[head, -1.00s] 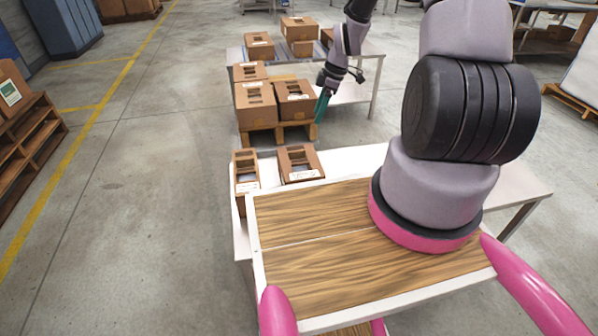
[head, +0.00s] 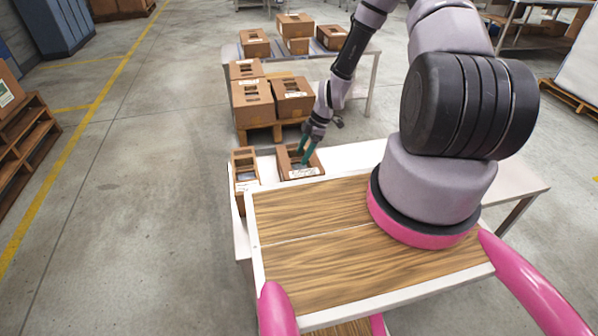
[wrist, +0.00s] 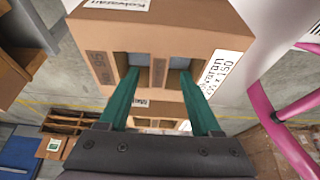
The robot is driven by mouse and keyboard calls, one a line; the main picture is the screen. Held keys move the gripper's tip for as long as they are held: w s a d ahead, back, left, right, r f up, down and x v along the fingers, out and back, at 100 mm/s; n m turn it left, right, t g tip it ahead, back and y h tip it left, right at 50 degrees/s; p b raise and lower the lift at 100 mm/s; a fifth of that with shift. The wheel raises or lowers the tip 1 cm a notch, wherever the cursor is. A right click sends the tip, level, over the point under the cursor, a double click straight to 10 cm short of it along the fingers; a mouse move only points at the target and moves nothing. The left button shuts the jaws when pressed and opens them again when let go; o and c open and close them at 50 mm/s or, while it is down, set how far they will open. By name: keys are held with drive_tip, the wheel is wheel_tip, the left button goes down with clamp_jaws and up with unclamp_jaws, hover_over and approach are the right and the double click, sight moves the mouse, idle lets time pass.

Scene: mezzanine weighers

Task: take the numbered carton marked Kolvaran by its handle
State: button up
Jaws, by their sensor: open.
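The brown carton marked Kolvaran (wrist: 190,28) fills the upper middle of the wrist view, with white labels reading Kolvaran. Its handle (wrist: 158,72) is the narrow cardboard strip between two openings in its top. My gripper (wrist: 158,72) is open, with one green finger at each opening, so the strip lies between the fingertips; how deep they reach is unclear. In the head view the same carton (head: 284,158) stands on the near white table, and my gripper (head: 304,160) is at its top from above.
A narrower open carton (head: 237,176) stands just left on the same white table (head: 355,158). Several more cartons stand on a pallet (head: 262,134) and on a farther table (head: 231,53). The table to the right of the carton is clear.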

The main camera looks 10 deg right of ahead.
sight(300, 159)
drive_tip(key=x, duration=0.3)
drive_tip(key=shift+w+a+f, duration=0.1)
drive_tip(key=shift+a+f, duration=0.1)
drive_tip(key=shift+f, duration=0.15)
clamp_jaws()
idle(1.1)
